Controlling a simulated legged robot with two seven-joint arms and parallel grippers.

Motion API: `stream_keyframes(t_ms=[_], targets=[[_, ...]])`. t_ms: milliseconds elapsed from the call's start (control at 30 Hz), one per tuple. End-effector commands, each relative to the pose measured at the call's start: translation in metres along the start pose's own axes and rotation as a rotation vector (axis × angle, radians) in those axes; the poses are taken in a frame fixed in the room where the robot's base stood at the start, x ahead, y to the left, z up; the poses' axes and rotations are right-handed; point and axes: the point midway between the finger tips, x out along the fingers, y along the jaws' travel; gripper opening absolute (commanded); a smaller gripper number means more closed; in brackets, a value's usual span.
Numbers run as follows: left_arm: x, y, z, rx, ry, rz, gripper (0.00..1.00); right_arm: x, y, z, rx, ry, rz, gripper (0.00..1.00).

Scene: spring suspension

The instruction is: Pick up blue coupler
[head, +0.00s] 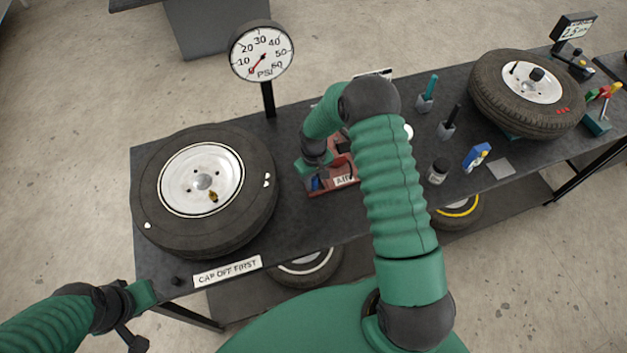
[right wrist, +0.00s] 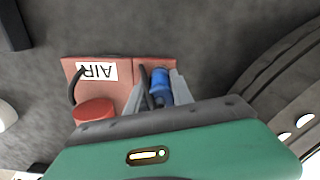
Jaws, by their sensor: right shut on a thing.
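The blue coupler (right wrist: 161,82) sits between the grey fingers of my right gripper (right wrist: 158,88) in the right wrist view, over a red base labelled AIR (right wrist: 127,70). My right gripper is shut on the coupler. In the head view only a little of the blue coupler (head: 315,184) shows below my right gripper (head: 312,172), at the left end of the red base (head: 347,189). I cannot tell whether the coupler still touches the base. My left gripper (head: 142,296) is at the lower left, off the table's front edge; its fingers are not clear.
A tire with a white rim (head: 222,226) lies left of the base, with a pressure gauge (head: 262,54) behind it. Another tire (head: 490,100) lies at the right. A jar (head: 438,171) and small tools stand between. A CAP OFF FIRST sign (head: 228,271) is at the front edge.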

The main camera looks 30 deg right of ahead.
Motion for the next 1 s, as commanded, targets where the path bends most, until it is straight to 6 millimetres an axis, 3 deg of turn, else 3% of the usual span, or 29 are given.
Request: stream_keyframes(t_ms=[233,467,1000], targets=[[0.004,0.0,0.001,0.0,0.0,0.0,0.36,-0.006,0.001,-0.001,0.001,0.003,0.001,0.0],[0.017,0.0,0.004,0.0,0.0,0.0,0.36,-0.036,-0.001,0.001,-0.001,0.004,0.001,0.0],[0.047,0.0,0.011,0.0,0.0,0.0,0.36,-0.047,-0.095,0.106,-0.003,0.002,0.0,0.0]])
